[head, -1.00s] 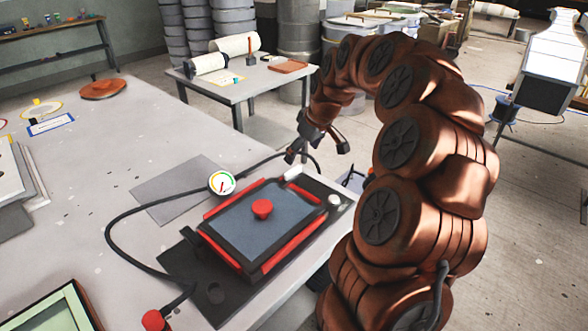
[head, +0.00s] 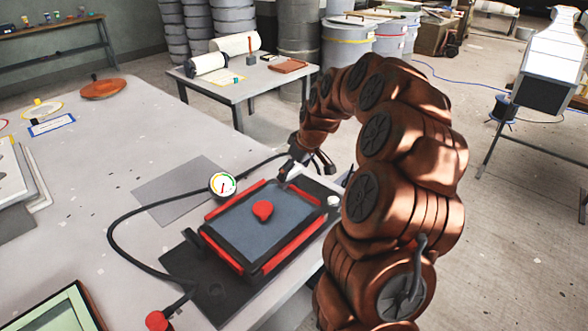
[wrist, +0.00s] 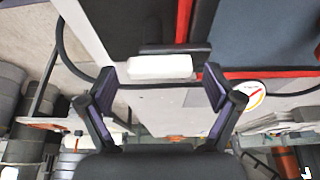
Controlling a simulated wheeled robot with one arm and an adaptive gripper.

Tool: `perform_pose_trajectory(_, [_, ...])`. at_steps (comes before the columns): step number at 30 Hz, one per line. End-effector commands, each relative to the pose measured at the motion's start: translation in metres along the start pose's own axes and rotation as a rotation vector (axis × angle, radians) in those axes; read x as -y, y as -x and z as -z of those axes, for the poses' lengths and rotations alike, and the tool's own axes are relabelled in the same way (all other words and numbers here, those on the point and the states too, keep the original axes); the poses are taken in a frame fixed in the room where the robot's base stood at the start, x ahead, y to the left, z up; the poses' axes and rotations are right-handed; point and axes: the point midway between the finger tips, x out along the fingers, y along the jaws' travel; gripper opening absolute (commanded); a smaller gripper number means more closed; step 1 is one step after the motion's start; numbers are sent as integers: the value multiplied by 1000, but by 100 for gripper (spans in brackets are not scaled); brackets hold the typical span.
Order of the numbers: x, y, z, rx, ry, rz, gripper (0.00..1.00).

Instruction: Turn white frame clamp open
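The white frame clamp (wrist: 160,66) is a pale block at the edge of the dark frame, seen in the wrist view between my fingers. My gripper (wrist: 160,82) is open, with one finger near each end of the clamp; I cannot tell whether either touches. In the head view my gripper (head: 307,170) is at the far right corner of the black frame (head: 190,268) and mostly covers the clamp. The frame holds a blue-grey panel (head: 245,232) with red strips along its edges and a red knob (head: 262,211) on top.
A round gauge (head: 222,184) and a black hose (head: 112,240) lie beside the frame. A white round knob (head: 334,201) sits at its right edge. A red knob (head: 156,320) is at the front.

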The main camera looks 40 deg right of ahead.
Motion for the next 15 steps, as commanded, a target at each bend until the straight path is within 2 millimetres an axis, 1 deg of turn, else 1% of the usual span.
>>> perform_pose_trajectory(1, [0, 0, 0, 0, 0, 0, 81])
perform_pose_trajectory(2, [0, 0, 0, 0, 0, 0, 78])
perform_pose_trajectory(12, [0, 0, 0, 0, 0, 1, 43])
perform_pose_trajectory(15, [0, 0, 0, 1, 0, 1, 34])
